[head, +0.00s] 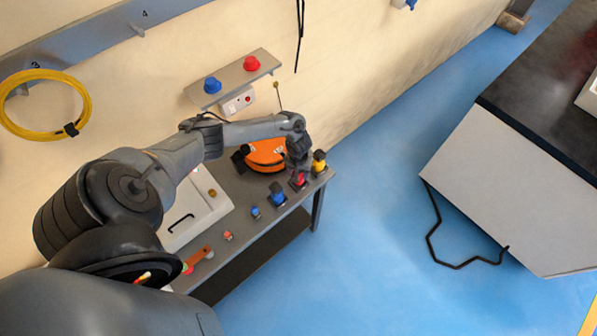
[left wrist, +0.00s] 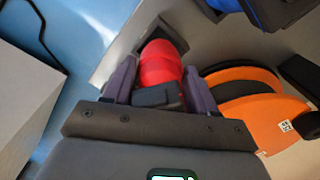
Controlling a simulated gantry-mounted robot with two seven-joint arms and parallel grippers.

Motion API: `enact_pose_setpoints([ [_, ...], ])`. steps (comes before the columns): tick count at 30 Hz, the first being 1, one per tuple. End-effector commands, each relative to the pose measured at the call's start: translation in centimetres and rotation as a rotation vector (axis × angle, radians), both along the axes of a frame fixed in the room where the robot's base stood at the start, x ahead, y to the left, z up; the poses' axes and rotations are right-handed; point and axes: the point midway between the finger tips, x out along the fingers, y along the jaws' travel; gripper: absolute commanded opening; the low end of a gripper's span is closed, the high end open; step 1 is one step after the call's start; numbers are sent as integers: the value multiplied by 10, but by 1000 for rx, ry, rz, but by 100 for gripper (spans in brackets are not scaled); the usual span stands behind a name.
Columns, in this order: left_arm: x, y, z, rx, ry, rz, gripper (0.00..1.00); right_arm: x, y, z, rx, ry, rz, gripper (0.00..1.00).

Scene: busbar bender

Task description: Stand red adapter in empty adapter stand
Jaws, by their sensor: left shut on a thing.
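The red adapter (head: 299,181) is at the far end of the bench, below my left gripper (head: 299,168). In the left wrist view the red adapter (left wrist: 162,62) lies between the two fingers of my left gripper (left wrist: 162,88), which is shut on it. A dark square adapter stand (left wrist: 148,42) shows just beyond the adapter's red end, partly hidden by it. I cannot tell whether the adapter is inside the stand or just above it. In the head view a blue adapter (head: 278,194) and a yellow adapter (head: 319,157) stand on either side. My right gripper is not in view.
An orange round device (head: 265,153) sits behind my left gripper, close to it. A small blue piece (head: 255,212) and a small red piece (head: 228,236) stand along the bench (head: 238,187). Blue floor lies open to the right.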

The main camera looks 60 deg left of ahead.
Motion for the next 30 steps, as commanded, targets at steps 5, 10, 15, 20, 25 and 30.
enact_pose_setpoints([
  [5,0,0,0,0,0,0,20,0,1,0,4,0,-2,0],
  [10,0,0,0,1,-1,0,20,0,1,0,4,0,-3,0],
  [15,0,0,1,1,-1,1,20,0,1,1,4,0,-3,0],
  [20,0,1,1,1,-1,4,20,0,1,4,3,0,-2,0],
  [25,0,1,1,1,-1,5,20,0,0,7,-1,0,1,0],
  [30,0,1,0,1,-1,5,20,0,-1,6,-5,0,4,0],
])
